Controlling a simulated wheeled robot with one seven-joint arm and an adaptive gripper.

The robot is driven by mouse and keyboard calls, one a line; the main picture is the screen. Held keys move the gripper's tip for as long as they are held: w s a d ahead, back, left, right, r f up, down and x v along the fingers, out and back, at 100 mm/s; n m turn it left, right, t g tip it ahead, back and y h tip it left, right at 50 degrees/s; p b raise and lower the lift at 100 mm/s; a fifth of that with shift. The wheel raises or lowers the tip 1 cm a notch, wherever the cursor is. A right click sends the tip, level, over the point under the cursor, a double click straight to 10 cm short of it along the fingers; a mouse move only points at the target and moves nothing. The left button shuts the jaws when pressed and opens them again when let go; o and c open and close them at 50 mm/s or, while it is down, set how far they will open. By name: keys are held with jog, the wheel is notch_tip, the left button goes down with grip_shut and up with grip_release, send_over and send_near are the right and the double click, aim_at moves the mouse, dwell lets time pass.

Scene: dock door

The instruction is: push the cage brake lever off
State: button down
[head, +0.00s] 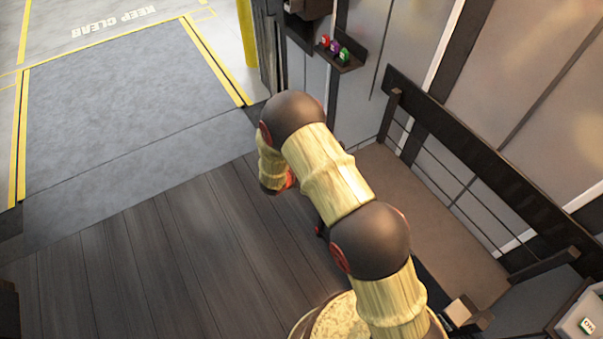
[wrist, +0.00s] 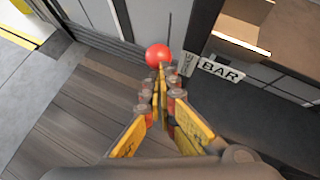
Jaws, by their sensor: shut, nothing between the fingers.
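In the wrist view my gripper (wrist: 163,76) is shut and empty, its yellow fingers meeting at the tips. A red ball knob (wrist: 158,54) is just beyond the fingertips; whether they touch cannot be told. A thin dark rod shows above the knob. I cannot tell from these frames whether this knob belongs to the cage brake lever. In the head view my arm hides the gripper and most of what is around it. A railed cage or cart (head: 424,215) with a brown deck stands right of my arm.
A tag reading BAR (wrist: 220,70) is right of the knob. A box with an ON label (head: 587,325) is at the lower right. A wall shelf (head: 338,62) holds small coloured items. The wooden floor (head: 150,270) and grey dock plate (head: 130,100) to the left are clear.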

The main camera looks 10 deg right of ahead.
jog(key=shift+w+d+r, duration=0.25)
jog(key=shift+d+r, duration=0.05)
jog(key=shift+d, duration=0.3)
jog(key=shift+w+d+r, duration=0.25)
jog(key=shift+d, duration=0.35)
jog(key=p+v, duration=0.1)
jog(key=v, duration=1.2)
jog(key=shift+s+d+p, duration=0.3)
jog(key=shift+d+p, duration=0.05)
jog(key=shift+p, duration=0.05)
jog(key=shift+r, duration=0.1)
